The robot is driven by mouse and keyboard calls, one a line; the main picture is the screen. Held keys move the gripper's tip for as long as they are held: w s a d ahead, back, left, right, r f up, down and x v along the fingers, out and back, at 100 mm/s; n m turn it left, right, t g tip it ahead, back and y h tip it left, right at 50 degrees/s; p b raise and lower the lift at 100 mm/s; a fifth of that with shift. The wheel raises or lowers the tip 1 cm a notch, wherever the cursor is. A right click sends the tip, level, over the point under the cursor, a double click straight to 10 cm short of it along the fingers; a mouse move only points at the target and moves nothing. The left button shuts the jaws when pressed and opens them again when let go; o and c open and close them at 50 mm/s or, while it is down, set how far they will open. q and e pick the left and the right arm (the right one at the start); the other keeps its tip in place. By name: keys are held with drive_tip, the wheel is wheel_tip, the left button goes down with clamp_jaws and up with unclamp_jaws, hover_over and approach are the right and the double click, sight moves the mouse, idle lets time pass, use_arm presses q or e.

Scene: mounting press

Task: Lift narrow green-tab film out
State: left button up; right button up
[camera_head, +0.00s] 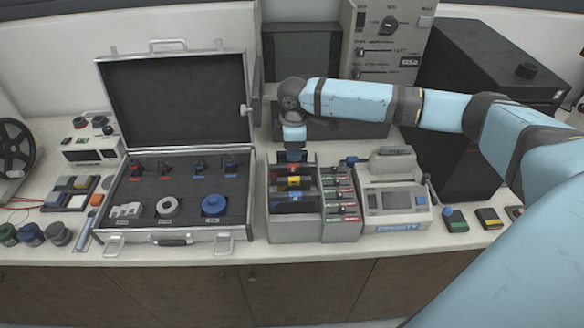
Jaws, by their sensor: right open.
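A grey slotted box (292,229) stands on the counter below my right arm. Upright dark films in its wide left section carry coloured tabs: a red one (294,170), a yellow one (293,182) and a blue one (295,197). A narrow section on the right holds a row of small pieces with green and red labels (341,195). I cannot tell which piece is the narrow green-tab film. My right gripper (294,157) points down at the back of the wide section, open; its fingertips are small and partly hidden. My left gripper is out of view.
An open black-lined case (125,219) stands close on the left. A label printer (396,205) stands close on the right. A grey control panel (388,45) and a dark screen (300,50) rise behind. The counter's front edge is just ahead of the box.

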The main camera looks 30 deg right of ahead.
drive_tip(key=shift+f, duration=0.2)
clamp_jaws()
drive_tip(key=shift+r, duration=0.1)
wheel_tip(320, 180, up, 20)
drive_tip(key=b, duration=0.1)
drive_tip(key=shift+b, duration=0.35)
idle(0.3)
